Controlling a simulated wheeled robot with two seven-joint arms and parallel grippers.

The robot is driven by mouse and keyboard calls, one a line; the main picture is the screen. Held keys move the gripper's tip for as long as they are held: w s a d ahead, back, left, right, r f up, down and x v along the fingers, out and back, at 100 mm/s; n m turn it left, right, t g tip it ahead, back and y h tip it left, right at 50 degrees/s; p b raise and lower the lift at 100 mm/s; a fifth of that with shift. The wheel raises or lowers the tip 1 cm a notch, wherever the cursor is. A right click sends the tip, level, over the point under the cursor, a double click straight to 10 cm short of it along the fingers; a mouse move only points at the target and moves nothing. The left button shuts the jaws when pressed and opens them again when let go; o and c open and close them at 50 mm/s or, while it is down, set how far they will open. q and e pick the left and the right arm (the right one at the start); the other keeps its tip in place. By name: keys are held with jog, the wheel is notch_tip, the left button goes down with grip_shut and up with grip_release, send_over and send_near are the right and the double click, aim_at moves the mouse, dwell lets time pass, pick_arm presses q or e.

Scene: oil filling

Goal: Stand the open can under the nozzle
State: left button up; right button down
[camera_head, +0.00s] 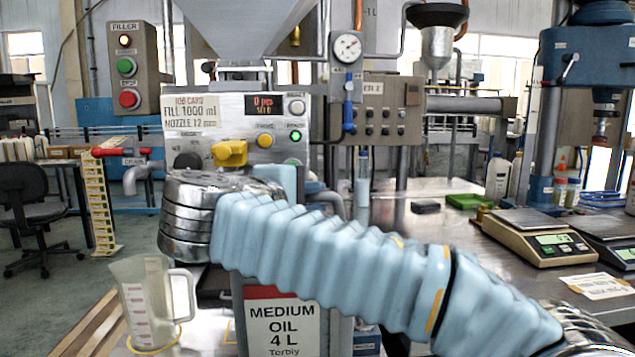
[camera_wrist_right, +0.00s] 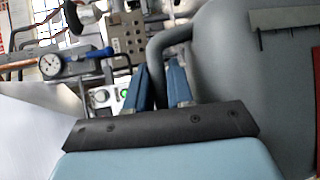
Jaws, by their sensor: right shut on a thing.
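The grey can (camera_head: 283,325), labelled "MEDIUM OIL 4 L", shows low in the middle of the head view. My arm hides its top. In the right wrist view, a grey can body (camera_wrist_right: 240,80) with a loop handle fills the right side. My right gripper (camera_wrist_right: 160,85) is shut on that handle, with its blue fingers on either side of it. The filler machine (camera_head: 325,105) stands behind, with a hopper on top. Its nozzle outlet cannot be made out. The left gripper is not in view.
A clear measuring jug (camera_head: 145,310) stands at the lower left, near the can. Scales (camera_head: 530,245), bottles (camera_head: 497,178) and a green tray (camera_head: 468,201) occupy the right bench. A drill-like machine (camera_head: 585,80) stands at the far right. Bare bench lies behind my arm.

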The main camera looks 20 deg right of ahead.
jog(key=shift+w+d+f+b, duration=0.15)
jog(key=shift+w+f, duration=0.2)
jog(key=shift+f, duration=0.2)
jog(key=shift+w+d+f+b, duration=0.1)
jog(key=shift+w+f+b, duration=0.05)
jog(key=shift+w+f, duration=0.3)
jog(key=shift+w+d+f+b, duration=0.1)
jog(key=shift+w+f+b, duration=0.25)
jog(key=shift+f, duration=0.2)
jog(key=shift+w+d+f+b, duration=0.1)
jog(key=shift+w+f+b, duration=0.15)
jog(key=shift+f+b, duration=0.25)
jog(key=shift+w+a+r+p, duration=0.1)
jog(key=shift+w+a+p, duration=0.15)
jog(key=shift+w+p, duration=0.3)
jog(key=shift+w+a+r+p, duration=0.1)
jog(key=shift+w+a+p, duration=0.15)
jog(key=shift+w+p, duration=0.2)
jog(key=shift+w+a+f, duration=0.1)
jog(key=shift+w+a, duration=0.05)
jog(key=shift+w, duration=0.15)
jog(key=shift+w+a+f, duration=0.1)
jog(key=shift+w+a, duration=0.4)
jog(key=shift+w, duration=0.4)
jog(key=shift+w+a, duration=0.5)
jog(key=shift+w, duration=0.4)
